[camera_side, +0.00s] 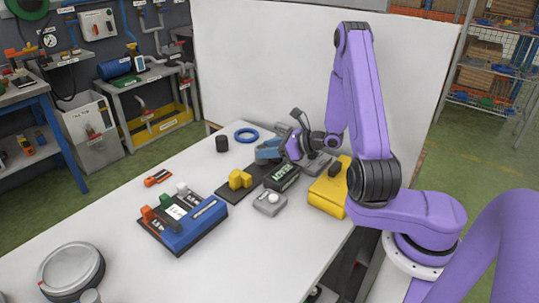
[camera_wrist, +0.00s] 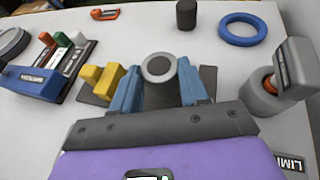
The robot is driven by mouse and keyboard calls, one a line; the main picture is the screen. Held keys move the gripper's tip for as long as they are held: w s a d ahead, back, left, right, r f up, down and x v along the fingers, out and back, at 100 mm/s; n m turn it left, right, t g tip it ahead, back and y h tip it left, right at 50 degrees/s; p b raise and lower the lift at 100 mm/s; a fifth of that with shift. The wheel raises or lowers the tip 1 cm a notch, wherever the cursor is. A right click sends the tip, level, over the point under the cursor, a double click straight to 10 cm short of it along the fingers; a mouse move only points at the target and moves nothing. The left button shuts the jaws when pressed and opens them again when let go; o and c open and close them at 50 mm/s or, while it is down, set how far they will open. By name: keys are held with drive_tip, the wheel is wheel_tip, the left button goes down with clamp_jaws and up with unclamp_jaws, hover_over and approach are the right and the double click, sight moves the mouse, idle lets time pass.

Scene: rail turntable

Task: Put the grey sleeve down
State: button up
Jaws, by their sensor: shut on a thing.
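The grey sleeve (camera_wrist: 160,72) is a short round tube with a pale rim and a dark centre. In the wrist view it stands between the two blue fingers of my gripper (camera_wrist: 160,92), which are shut on it. In the side view my gripper (camera_side: 268,151) is low over the far part of the white table, behind the black READY display (camera_side: 283,178). The sleeve cannot be made out there. Its lower end is hidden by my gripper in the wrist view, so I cannot tell whether it touches anything below.
A yellow stepped block (camera_wrist: 103,80) on a dark plate is left of my gripper. A grey post with a clamp (camera_wrist: 265,98) is close on the right. A black cylinder (camera_wrist: 186,14) and a blue ring (camera_wrist: 241,30) lie beyond. Bare table (camera_wrist: 145,32) shows between.

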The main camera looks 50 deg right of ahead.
drive_tip(key=shift+f, duration=1.05)
drive_tip(key=o, duration=1)
drive_tip(key=shift+f, duration=0.15)
